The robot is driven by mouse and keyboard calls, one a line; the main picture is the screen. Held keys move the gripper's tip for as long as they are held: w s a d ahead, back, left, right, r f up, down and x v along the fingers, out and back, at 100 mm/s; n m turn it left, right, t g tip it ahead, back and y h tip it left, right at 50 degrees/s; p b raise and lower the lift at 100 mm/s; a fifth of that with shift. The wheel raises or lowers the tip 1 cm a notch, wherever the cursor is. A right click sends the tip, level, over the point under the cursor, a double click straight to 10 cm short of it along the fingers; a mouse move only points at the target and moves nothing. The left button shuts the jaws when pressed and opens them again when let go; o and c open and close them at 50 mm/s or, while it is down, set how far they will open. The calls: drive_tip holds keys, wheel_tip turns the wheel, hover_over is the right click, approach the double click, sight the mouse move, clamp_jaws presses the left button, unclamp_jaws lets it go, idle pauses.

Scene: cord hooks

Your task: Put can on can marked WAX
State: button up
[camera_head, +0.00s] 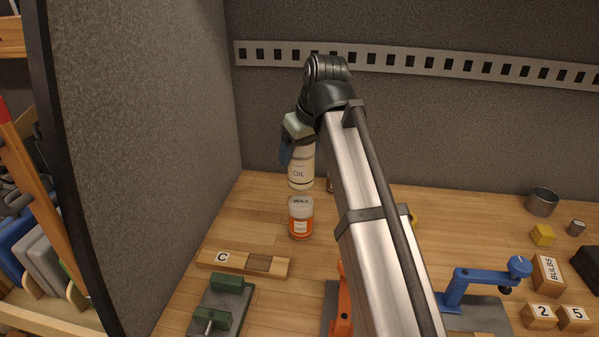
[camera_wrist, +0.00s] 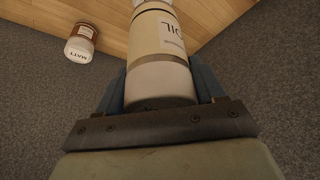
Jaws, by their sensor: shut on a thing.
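A cream can marked OIL (camera_head: 301,170) is upright in my gripper (camera_head: 290,148), held above the table. My gripper is shut on it; in the wrist view the blue fingers sit on both sides of the OIL can (camera_wrist: 160,58). The orange can marked WAX (camera_head: 300,222), with a pale top, stands upright on the table. In the head view it shows just below the OIL can, with a small gap between them. How well the two line up in depth I cannot tell. A can marked MATT (camera_wrist: 81,43) stands off to the side in the wrist view.
A grey partition (camera_head: 150,120) rises at left.

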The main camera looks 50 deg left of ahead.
sight(309, 144)
drive_tip(key=shift+f, duration=2.45)
drive_tip(key=shift+f, duration=0.15)
drive_tip(key=o, duration=1.4)
drive_tip(key=v, duration=1.2)
drive_tip(key=shift+o, duration=0.4)
